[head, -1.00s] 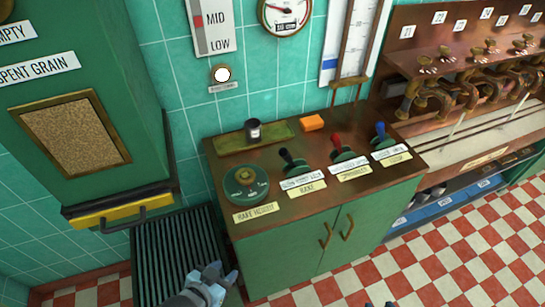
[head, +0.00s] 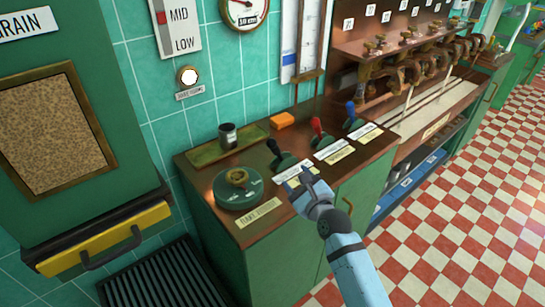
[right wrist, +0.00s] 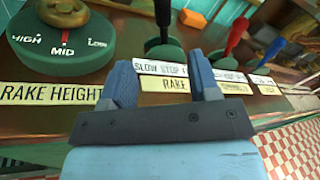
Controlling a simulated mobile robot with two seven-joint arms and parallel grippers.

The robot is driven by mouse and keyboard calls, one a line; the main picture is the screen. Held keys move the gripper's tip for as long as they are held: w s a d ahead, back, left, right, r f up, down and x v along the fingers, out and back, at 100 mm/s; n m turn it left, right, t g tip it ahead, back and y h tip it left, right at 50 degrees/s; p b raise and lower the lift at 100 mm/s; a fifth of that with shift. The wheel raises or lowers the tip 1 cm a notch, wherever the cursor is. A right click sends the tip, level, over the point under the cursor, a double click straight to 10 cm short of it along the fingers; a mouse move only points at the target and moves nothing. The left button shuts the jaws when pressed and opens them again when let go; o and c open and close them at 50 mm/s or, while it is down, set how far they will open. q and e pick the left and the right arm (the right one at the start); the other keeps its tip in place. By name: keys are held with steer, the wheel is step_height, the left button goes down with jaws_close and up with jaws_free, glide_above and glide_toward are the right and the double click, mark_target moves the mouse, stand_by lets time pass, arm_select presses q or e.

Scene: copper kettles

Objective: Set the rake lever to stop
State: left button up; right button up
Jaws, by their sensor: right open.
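The rake lever (head: 274,148) has a black handle on a green round base, at the left of the row of levers on the console. It also shows in the right wrist view (right wrist: 163,18), top cut off. Its RAKE label (right wrist: 176,85) sits below a strip reading SLOW, STOP and a partly hidden word. The handle tilts a little left in the head view; I cannot tell its exact setting. My right gripper (head: 303,178) is open and empty, in front of the lever at the labels; its fingers (right wrist: 163,82) are apart from the handle. My left gripper is not in view.
The rake height dial (head: 238,187), pointing at MID, lies left of the lever. A red lever (head: 317,127) and a blue lever (head: 350,110) stand to the right. A dark cup (head: 228,135) and an orange block (head: 282,121) are behind.

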mark_target(276, 149)
steer(key=shift+w+a+r+m, duration=0.2)
steer(key=shift+w+m, duration=0.1)
steer(key=shift+w, duration=0.05)
steer(key=shift+w+a+r+m, duration=0.15)
steer(key=shift+w+r+m, duration=0.05)
steer(key=shift+w+m, duration=0.15)
steer(key=x, duration=1.3)
steer(key=shift+w+r+b, duration=0.1)
steer(key=shift+b, duration=0.3)
steer(key=shift+c, duration=0.5)
jaws_close()
